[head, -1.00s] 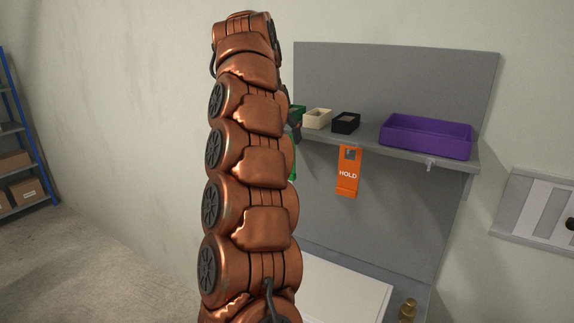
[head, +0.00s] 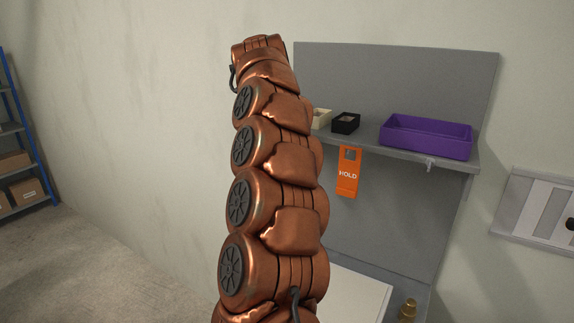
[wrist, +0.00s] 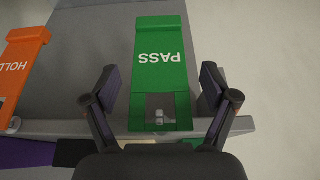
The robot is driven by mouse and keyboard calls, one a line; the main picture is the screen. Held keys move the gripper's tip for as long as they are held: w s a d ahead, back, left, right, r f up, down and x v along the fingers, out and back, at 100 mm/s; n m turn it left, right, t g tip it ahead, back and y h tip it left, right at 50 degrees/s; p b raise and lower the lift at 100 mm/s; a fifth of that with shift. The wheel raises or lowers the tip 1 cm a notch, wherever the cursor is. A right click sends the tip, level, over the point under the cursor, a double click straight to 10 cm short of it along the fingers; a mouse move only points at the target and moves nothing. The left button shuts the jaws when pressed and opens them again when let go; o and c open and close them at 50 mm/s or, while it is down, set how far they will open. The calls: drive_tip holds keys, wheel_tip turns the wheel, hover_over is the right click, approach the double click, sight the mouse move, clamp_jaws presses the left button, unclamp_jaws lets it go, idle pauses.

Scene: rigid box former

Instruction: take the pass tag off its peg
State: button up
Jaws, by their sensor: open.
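The green pass tag (wrist: 160,62) shows in the wrist view, with "PASS" upside down in that picture. It hangs at the shelf edge by a hole near its end, where a small metal peg (wrist: 159,118) shows. My gripper (wrist: 167,75) is open, with one finger on each side of the tag and a gap between each finger and the tag. Nothing is held. In the head view my copper arm hides the pass tag and my gripper.
The orange hold tag (head: 348,173) hangs under the shelf (head: 455,160), left of the pass tag in the wrist view (wrist: 20,65). On the shelf stand a purple bin (head: 425,138), a black box (head: 345,123) and a cream box (head: 321,119).

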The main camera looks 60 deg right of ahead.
drive_tip(key=shift+d+f, duration=0.1)
drive_tip(key=shift+f, duration=0.25)
drive_tip(key=shift+c, duration=0.2)
drive_tip(key=c, duration=1)
